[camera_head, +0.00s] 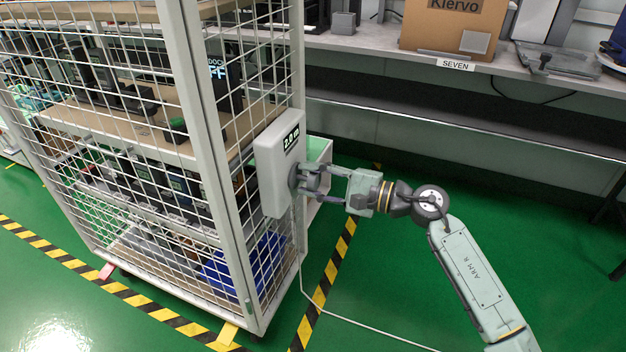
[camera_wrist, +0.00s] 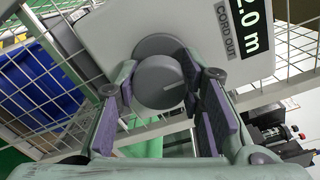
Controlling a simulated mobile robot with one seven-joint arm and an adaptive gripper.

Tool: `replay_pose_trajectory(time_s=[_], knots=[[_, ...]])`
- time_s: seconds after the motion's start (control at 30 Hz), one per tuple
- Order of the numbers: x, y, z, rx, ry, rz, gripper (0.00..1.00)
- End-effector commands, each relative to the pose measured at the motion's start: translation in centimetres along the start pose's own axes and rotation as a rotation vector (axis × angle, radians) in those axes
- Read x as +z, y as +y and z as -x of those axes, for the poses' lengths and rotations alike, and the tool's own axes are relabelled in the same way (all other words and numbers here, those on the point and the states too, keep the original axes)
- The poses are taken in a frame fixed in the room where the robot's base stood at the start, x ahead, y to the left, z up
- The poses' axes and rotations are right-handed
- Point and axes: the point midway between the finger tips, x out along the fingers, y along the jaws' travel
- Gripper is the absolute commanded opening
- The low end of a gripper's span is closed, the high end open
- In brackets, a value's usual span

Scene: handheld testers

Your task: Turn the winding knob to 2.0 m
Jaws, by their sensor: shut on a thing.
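A light grey box (camera_head: 276,170) is mounted on the corner of the wire cage. Its small dark display (camera_head: 292,138) reads 2.0 m. In the wrist view the display (camera_wrist: 250,25) shows "2.0 m" partly cut off, beside the label CORD OUT. My gripper (camera_head: 303,180) is shut on the knob, one finger on each side, as the wrist view also shows (camera_wrist: 160,90). In the head view the fingers partly hide the knob.
The wire cage (camera_head: 205,140) holds shelves of devices and a blue bin (camera_head: 245,262). A pale cord (camera_head: 345,318) runs down from the box and across the green floor. A workbench (camera_head: 400,45) with a cardboard box (camera_head: 452,27) stands behind.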

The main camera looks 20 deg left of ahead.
Motion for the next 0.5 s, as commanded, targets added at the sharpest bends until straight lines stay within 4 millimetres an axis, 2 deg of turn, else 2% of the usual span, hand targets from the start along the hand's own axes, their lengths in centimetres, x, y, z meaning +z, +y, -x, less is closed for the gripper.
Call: replay_pose_trajectory(time_s=[0.33,0.5], knots=[[0.01,0.01,-0.01,0.001,0.000,0.000,0.56],[0.01,0.01,0.00,0.000,0.000,0.000,0.56]])
